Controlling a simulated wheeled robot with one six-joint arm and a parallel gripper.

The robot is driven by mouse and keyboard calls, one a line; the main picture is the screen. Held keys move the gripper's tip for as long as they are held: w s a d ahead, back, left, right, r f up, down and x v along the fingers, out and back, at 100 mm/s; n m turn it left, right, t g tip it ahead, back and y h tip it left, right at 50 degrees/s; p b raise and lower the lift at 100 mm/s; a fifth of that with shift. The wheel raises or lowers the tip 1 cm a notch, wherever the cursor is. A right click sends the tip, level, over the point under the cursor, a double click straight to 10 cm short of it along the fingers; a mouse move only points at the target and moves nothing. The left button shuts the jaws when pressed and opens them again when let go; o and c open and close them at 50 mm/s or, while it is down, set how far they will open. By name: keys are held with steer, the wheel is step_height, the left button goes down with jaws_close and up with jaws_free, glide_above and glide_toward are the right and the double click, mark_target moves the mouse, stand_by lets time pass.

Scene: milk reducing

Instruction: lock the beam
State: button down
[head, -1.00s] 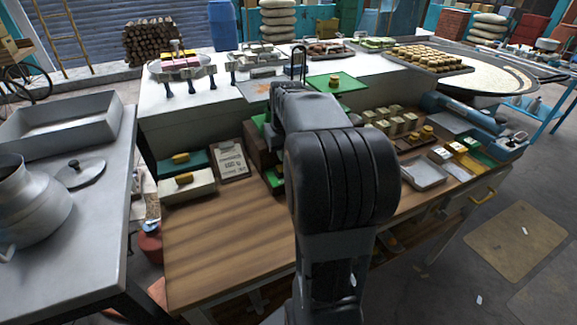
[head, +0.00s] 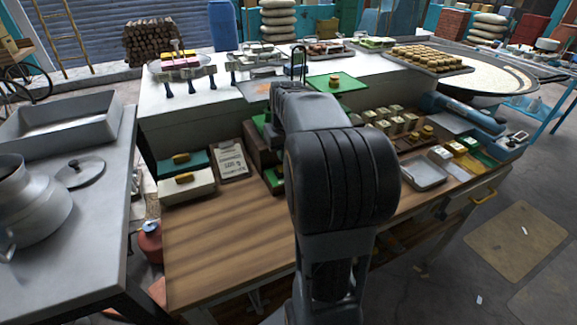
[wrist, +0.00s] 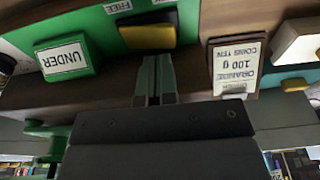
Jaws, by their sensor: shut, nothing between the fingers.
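In the wrist view, my gripper (wrist: 153,78) has its two green fingers together, empty. Its tips are close to a yellow-and-black block (wrist: 147,33) on a green panel (wrist: 110,22), which bears an upside-down FREE label (wrist: 117,6). I cannot tell whether the fingers touch the block. A green block labelled UNDER (wrist: 66,58) is to the left. No part is clearly recognisable as the beam. In the head view, my arm hides the gripper and much of the area behind it.
An ORANGE 100 g card (wrist: 238,68) is right of the fingers; it also stands at the bench back (head: 231,161). A white box with a yellow handle (head: 187,186) is left of it. The wooden bench top (head: 225,240) is clear at front left.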

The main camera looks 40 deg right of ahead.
steer(key=shift+f+b, duration=1.25)
steer(key=shift+f, duration=0.55)
stand_by(0.7)
steer(key=shift+r, duration=0.1)
step_height(320, 180, up, 7)
steer(key=p, duration=0.6)
steer(key=shift+w, duration=0.1)
stand_by(0.6)
